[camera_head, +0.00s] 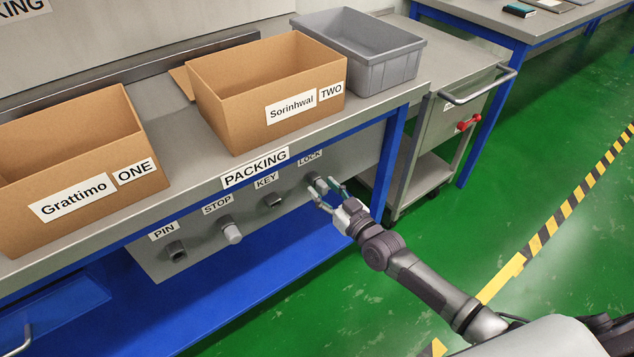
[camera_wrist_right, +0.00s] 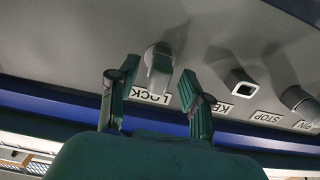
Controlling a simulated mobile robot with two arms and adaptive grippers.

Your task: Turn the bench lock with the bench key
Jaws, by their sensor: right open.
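The bench panel carries a fitting under the label LOCK (camera_head: 310,157). In the right wrist view this lock (camera_wrist_right: 159,62) has a round grey base and a pale grey piece sticking out; I cannot tell whether that piece is the key. The fitting under the label KEY (camera_head: 272,200) is a short holder, also in the wrist view (camera_wrist_right: 241,82); its dark end looks hollow, with no key visible in it. My right gripper (camera_head: 327,191) is open in front of the lock. In the wrist view its fingers (camera_wrist_right: 150,88) are apart, with the lock between and beyond their tips.
STOP (camera_head: 231,230) and PIN (camera_head: 176,250) fittings sit left of KEY. Boxes ONE (camera_head: 140,150) and TWO (camera_head: 225,115) and a grey bin (camera_head: 385,67) stand on the bench. A metal cart (camera_head: 450,120) is right of the panel. Green floor in front is clear.

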